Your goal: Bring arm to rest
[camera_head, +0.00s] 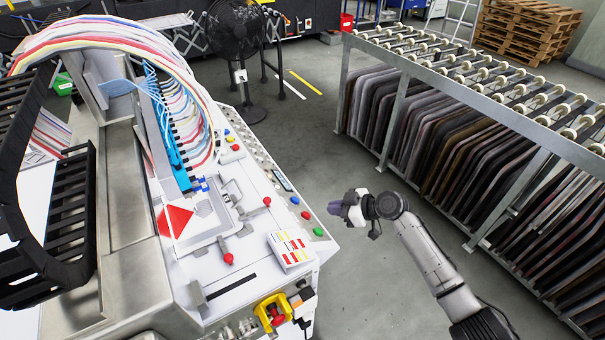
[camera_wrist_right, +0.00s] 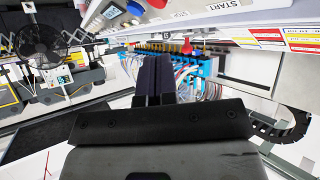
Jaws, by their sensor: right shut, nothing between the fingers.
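My right arm comes in from the lower right in the head view. Its gripper (camera_head: 340,208) hangs over the floor gap between the gantry machine and the roller rack, with its fingers pointing left toward the machine. In the right wrist view the two dark fingers (camera_wrist_right: 153,80) are together, with nothing between them. The gripper is apart from the machine's edge in the head view. My left gripper does not show in either view.
The roller rack (camera_head: 480,85) holding dark panels stands to the right. A black fan (camera_head: 236,35) stands behind the machine. Grey floor (camera_head: 350,285) lies open between machine and rack.

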